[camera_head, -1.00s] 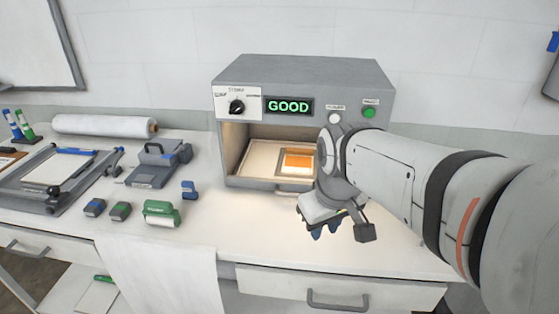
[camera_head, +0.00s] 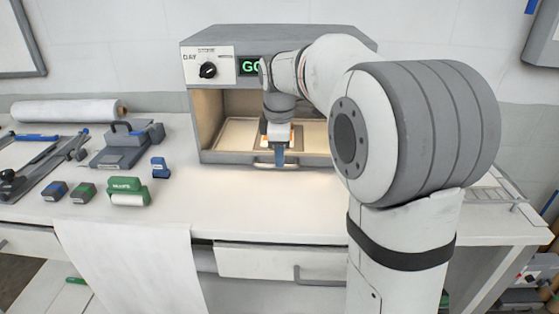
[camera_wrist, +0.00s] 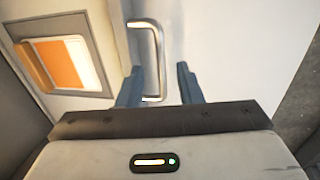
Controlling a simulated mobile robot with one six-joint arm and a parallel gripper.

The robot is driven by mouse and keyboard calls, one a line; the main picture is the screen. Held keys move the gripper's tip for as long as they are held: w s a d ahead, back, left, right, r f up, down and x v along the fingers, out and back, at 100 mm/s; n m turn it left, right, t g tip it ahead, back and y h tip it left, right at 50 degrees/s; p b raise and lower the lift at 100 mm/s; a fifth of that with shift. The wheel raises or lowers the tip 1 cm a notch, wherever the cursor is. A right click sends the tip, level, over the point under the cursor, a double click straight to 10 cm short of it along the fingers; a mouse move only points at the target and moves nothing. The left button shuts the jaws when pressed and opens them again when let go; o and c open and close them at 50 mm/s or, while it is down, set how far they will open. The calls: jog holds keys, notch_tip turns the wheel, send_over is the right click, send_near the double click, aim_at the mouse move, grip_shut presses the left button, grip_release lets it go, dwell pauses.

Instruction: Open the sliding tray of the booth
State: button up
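The grey booth (camera_head: 197,110) stands on the bench against the wall, its front opening lit from inside. Its sliding tray (camera_head: 228,135) lies inside, its front edge level with the opening. A tray handle (camera_head: 262,163) sits low on the front, partly hidden by my fingers. My gripper (camera_head: 280,160) points down at this handle. In the wrist view the handle (camera_wrist: 158,55) is a metal bar between my two blue fingers (camera_wrist: 159,70). The fingers are apart, with a gap on the right side of the bar. An orange sample in a frame (camera_wrist: 66,62) lies on the tray.
Left of the booth are a green roller (camera_head: 127,192), small blue and grey blocks (camera_head: 54,190), a grey device (camera_head: 122,150) and a white roll (camera_head: 68,110). The bench in front of the booth is clear. A drawer (camera_head: 275,260) is below. My arm hides the booth's right side.

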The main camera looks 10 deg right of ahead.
jog(key=shift+w+d+f, duration=0.1)
jog(key=shift+w+f, duration=0.1)
jog(key=shift+f, duration=1.1)
grip_shut()
